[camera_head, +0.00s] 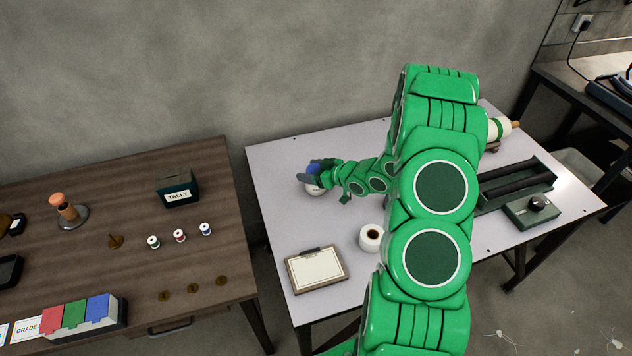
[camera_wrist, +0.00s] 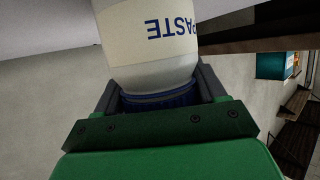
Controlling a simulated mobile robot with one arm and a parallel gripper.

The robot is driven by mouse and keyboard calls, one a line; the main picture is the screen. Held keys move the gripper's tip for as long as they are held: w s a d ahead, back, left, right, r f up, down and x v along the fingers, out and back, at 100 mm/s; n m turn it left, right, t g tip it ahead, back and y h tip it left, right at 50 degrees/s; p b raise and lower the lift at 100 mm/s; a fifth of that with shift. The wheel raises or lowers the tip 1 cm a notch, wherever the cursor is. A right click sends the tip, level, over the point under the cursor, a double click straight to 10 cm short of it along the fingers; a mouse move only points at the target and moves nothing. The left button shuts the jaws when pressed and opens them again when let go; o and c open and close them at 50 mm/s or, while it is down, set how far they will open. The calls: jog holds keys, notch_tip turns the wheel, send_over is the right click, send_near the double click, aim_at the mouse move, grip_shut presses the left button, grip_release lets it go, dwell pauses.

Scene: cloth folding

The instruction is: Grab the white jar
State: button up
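The white jar (camera_head: 314,190) stands near the far left part of the pale table, partly hidden by my gripper. It has a blue lid (camera_head: 313,169). In the wrist view the white jar (camera_wrist: 150,65) fills the upper middle, with a cream label reading PASTE upside down. My gripper (camera_head: 315,178) is at the jar's upper end. In the wrist view the dark fingers of my gripper (camera_wrist: 160,92) lie on both sides of the blue lid, with no clear gap. Whether the jar touches the table is hard to tell.
The pale table (camera_head: 275,180) also holds a white roll (camera_head: 371,238), a clipboard (camera_head: 316,270), a dark green tray (camera_head: 515,182) and a green box with a black knob (camera_head: 531,210). A brown table (camera_head: 120,215) with a TALLY box (camera_head: 177,187) and spools stands at left.

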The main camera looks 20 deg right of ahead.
jog(key=c, duration=0.9)
jog(key=shift+r, duration=5.05)
